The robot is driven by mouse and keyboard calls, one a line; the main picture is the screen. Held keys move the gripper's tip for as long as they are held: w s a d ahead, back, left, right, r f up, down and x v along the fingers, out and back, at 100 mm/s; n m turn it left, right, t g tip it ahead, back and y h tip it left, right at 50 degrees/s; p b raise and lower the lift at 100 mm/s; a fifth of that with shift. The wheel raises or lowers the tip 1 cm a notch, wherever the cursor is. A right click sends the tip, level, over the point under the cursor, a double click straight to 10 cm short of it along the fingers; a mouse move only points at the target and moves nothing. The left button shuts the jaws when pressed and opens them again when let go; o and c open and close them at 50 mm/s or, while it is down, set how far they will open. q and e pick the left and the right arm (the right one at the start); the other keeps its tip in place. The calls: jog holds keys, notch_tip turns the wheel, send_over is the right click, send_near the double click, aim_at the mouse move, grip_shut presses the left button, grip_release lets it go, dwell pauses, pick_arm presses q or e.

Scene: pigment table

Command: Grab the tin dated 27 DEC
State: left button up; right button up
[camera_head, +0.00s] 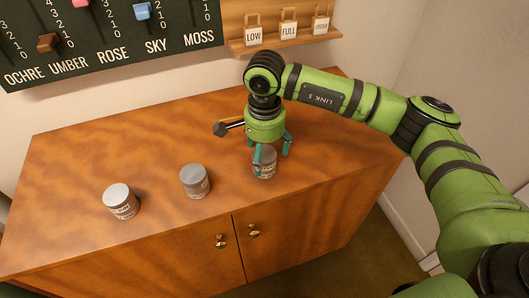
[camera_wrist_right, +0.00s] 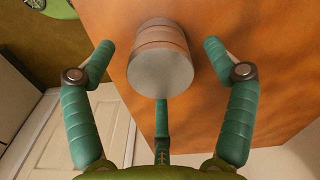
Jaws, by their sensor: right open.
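Three small grey tins stand upright on the wooden cabinet top (camera_head: 90,165): a left tin (camera_head: 121,202), a middle tin (camera_head: 195,182) and a right tin (camera_head: 267,168). Their labels are too small to read, so I cannot tell which is dated 27 DEC. My right gripper (camera_head: 272,153) is over the right tin, its fingers open around it and partly covering it. In the right wrist view, a tin (camera_wrist_right: 160,62) lies between the spread teal fingers, with gaps on both sides. My left gripper is not in view.
A dark board (camera_head: 110,45) with colour names and sliders hangs on the wall behind. Beside it, a shelf (camera_head: 290,38) carries tags reading LOW, FULL and one unclear word. The cabinet's front has two brass knobs (camera_head: 254,231). The cabinet top is otherwise clear.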

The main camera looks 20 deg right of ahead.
jog(key=shift+f, duration=0.25)
jog(key=c, duration=1.3)
jog(key=shift+r, duration=0.1)
